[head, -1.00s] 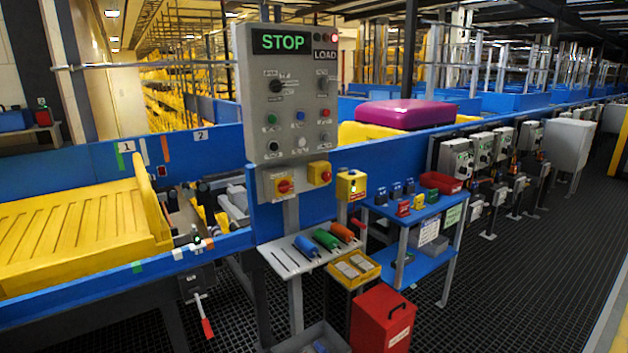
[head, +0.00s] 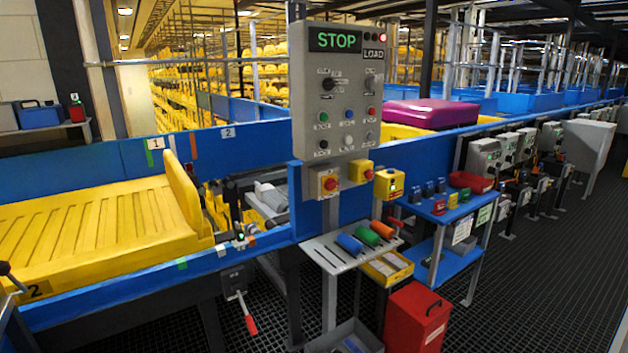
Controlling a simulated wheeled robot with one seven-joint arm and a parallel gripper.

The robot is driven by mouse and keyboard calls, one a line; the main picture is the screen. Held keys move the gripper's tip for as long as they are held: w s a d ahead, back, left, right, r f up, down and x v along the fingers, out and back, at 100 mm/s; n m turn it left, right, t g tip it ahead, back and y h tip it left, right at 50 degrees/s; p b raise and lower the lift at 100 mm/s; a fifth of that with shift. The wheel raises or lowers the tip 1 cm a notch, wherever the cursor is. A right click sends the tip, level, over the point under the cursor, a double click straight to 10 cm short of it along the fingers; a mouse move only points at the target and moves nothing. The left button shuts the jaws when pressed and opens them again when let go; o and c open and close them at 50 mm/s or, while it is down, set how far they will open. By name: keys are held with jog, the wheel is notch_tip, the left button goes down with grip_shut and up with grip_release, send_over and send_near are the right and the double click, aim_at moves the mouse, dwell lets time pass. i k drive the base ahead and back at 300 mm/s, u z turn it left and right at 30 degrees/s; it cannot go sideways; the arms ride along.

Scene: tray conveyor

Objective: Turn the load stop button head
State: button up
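A grey control panel (head: 341,90) stands upright at the centre, with a lit green STOP display (head: 335,40) and a LOAD label (head: 374,54). No readable label shows which one is the load stop button. Nothing touches either button. My gripper is not in view.
A yellow tray (head: 95,225) lies on the blue conveyor at left. A shelf with coloured-handled tools (head: 352,252) juts out below the panel. A red bin (head: 416,318) and blue table (head: 440,210) stand right. Dark grating floor is open at far right.

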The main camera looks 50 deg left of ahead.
aim_at(369, 175)
jog(key=u, duration=1)
jog(key=i, duration=1)
jog(key=z, duration=0.05)
